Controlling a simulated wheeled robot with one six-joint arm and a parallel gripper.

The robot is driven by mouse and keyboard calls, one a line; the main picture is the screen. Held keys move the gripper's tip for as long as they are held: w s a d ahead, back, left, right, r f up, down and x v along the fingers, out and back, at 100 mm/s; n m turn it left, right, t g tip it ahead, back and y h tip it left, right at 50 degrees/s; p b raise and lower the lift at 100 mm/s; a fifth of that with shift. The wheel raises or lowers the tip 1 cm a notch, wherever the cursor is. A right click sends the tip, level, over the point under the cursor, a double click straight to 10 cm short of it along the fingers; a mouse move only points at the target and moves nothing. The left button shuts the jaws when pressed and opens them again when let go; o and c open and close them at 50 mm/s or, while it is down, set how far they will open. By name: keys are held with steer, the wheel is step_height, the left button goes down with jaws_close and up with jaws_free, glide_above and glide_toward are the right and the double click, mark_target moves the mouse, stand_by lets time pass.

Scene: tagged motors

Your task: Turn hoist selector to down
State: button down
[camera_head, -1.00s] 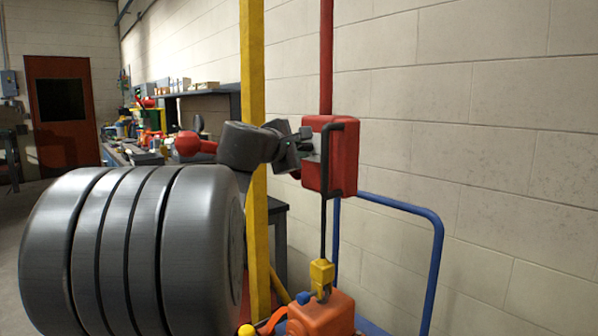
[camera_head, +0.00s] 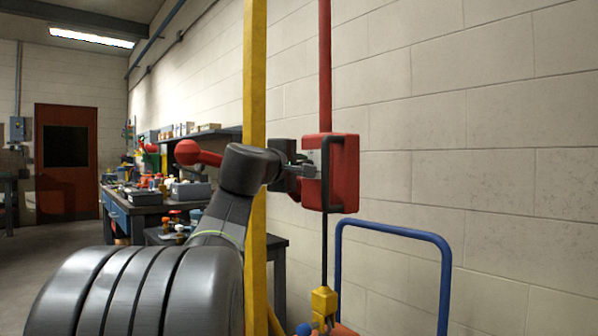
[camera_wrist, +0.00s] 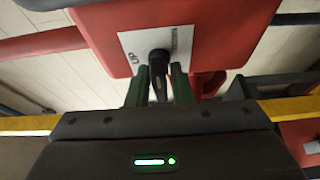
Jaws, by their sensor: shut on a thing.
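The hoist control is a red box (camera_head: 345,172) hanging at the middle right of the head view. In the wrist view, its red face (camera_wrist: 104,30) carries a white plate (camera_wrist: 134,42) with "UP" at the left and a small, unreadable label at the upper right. The black selector handle (camera_wrist: 159,70) stands on this plate, roughly upright in the picture. My gripper (camera_wrist: 158,82) has its two dark green fingers on either side of the handle, shut on it. In the head view, my gripper (camera_head: 306,171) is at the box's left side; the selector is hidden there.
A yellow post (camera_head: 255,90) stands close to my arm. A black rod runs down from the box to a yellow hook block (camera_head: 324,300). A blue rail (camera_head: 440,265) stands at right before the block wall. A cluttered workbench (camera_head: 145,210) is behind at left.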

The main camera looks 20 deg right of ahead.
stand_by(0.3)
steer(key=c, duration=1.5)
jaws_free()
steer(key=shift+o, duration=0.2)
steer(key=p+v, duration=0.1)
steer(key=v, duration=1.2)
steer(key=shift+s+a, duration=0.25)
steer(key=shift+a, duration=0.05)
steer(key=b+x, duration=0.1)
steer(key=x, duration=1.3)
steer(key=shift+s, duration=0.1)
